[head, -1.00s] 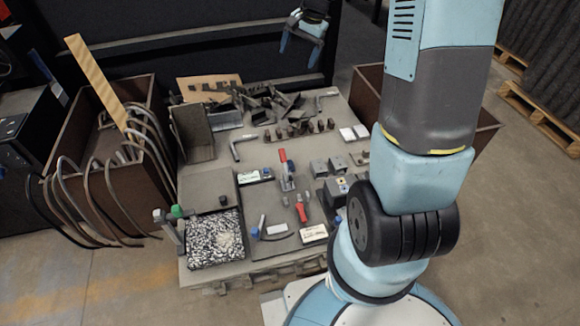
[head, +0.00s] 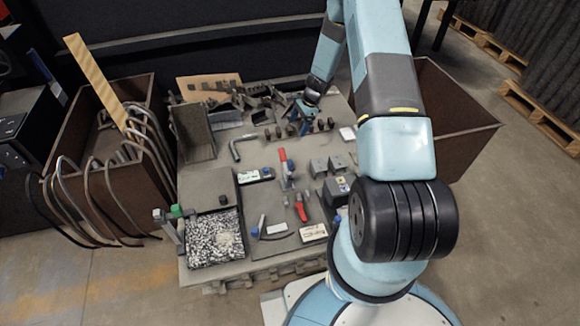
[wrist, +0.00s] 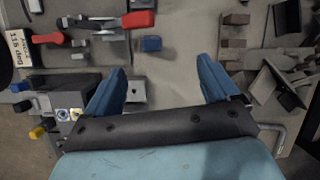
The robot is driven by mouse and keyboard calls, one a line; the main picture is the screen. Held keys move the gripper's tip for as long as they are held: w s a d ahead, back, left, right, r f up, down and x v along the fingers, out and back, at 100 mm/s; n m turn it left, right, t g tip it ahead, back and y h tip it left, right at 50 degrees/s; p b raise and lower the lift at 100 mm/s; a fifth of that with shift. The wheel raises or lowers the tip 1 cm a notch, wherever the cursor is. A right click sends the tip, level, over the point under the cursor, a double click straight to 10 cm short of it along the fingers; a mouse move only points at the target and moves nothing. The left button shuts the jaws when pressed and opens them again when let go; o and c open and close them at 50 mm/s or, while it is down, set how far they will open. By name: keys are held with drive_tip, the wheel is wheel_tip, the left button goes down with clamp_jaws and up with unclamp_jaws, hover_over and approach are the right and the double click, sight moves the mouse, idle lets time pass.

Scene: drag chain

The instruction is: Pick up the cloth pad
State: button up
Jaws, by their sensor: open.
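A small flat white piece (head: 347,133) lies on the right side of the table in the head view, partly behind my arm. It may be the cloth pad, but it is too small to be sure. My gripper (head: 298,117) is over the far middle of the table, left of the white piece and near the brown blocks. In the wrist view my gripper (wrist: 161,64) has its two blue fingers wide apart, with only bare grey table between their tips. No white pad shows there; my palm covers part of the table.
Small brown blocks (wrist: 232,46) lie by one finger, and a grey metal block (wrist: 135,91) is by the other. A red-handled clamp (head: 283,160) stands mid-table. A pebble tray (head: 215,238) is at the front left. Brown crates (head: 452,105) flank the table.

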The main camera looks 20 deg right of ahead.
drive_tip(key=m, duration=0.2)
approach(289, 162)
drive_tip(key=x, duration=1)
drive_tip(key=shift+s+a+f, duration=0.1)
drive_tip(key=shift+a+f, duration=0.05)
drive_tip(key=shift+f, duration=0.25)
drive_tip(key=c, duration=1.1)
drive_tip(key=shift+r, duration=0.15)
drive_tip(key=shift+c, duration=0.2)
